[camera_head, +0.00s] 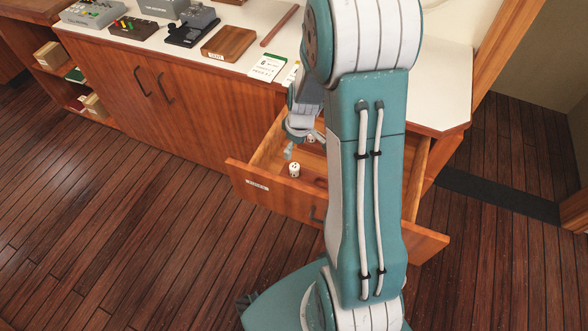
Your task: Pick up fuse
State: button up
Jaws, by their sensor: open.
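A small white cylinder with dark marks, which looks like a fuse (294,170), stands upright in the open drawer (262,184), close behind its front panel. Another small pale piece (311,138) shows further back in the drawer; I cannot tell what it is. My gripper (290,153) is over the left part of the drawer, a little above and behind the white cylinder in the picture. It is open, and I see nothing held in it. My own arm hides the middle and much of the right of the drawer.
The counter (116,45) above holds a wooden block (229,43), white cards (268,66) and several devices at the left. The drawer front juts out over the wooden floor (150,230). Cabinet doors (145,90) are shut at the left. Open floor lies in front.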

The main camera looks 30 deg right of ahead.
send_over(294, 166)
jog(key=f, duration=0.5)
jog(key=shift+s+a, duration=0.25)
jog(key=shift+s, duration=0.05)
jog(key=shift+w+d+f, duration=0.15)
jog(key=shift+f, duration=1.4)
jog(key=shift+w+d+f, duration=0.15)
jog(key=shift+f, duration=1.35)
grip_shut()
